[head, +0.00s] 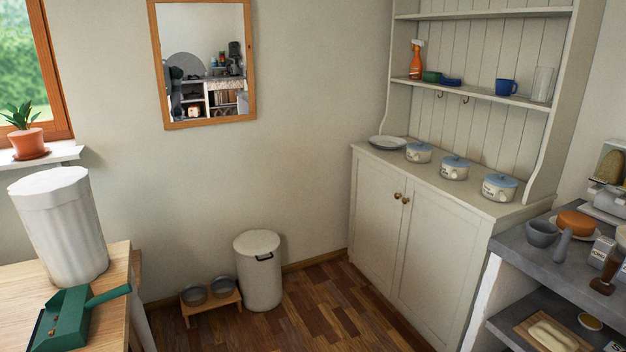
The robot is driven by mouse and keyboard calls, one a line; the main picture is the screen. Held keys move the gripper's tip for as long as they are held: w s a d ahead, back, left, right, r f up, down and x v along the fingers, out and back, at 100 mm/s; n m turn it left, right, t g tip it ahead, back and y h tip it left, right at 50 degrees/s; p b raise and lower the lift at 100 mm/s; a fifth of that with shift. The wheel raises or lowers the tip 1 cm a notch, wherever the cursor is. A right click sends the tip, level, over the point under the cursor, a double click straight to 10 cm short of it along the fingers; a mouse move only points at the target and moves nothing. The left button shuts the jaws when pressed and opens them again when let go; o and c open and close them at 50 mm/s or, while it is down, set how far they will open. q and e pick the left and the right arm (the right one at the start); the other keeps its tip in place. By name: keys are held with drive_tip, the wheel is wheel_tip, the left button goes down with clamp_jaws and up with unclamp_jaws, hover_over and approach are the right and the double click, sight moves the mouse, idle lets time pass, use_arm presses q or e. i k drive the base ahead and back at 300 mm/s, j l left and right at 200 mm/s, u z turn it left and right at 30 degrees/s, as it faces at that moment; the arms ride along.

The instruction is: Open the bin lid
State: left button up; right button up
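A cream cylindrical bin (262,285) stands upright on the wooden floor against the back wall, left of the cupboard. Its round lid (256,240) lies flat on top and looks shut. A small dark handle or slot (264,257) shows at the front, just under the lid. The inside of the bin is hidden. Neither of my grippers is in view.
A low wooden stand (211,306) with two bowls stands close left of the bin. A wooden table (112,290) at left holds a white fluted container (63,228) and green dustpan (70,320). The cream cupboard (420,240) is at right, beyond a grey counter (545,255). Floor before the bin is clear.

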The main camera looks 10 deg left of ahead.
sight(256, 244)
drive_tip(key=i+j+u, duration=0.1)
drive_tip(key=i+u, duration=0.5)
drive_tip(key=i, duration=0.25)
drive_tip(key=i+l, duration=0.2)
drive_tip(key=i, duration=0.25)
drive_tip(key=i+l, duration=0.15)
drive_tip(key=i, duration=0.3)
drive_tip(key=i+l, duration=0.2)
drive_tip(key=i, duration=0.25)
drive_tip(key=i+l, duration=0.2)
drive_tip(key=i, duration=0.25)
drive_tip(key=i+l, duration=0.15)
drive_tip(key=i, duration=0.3)
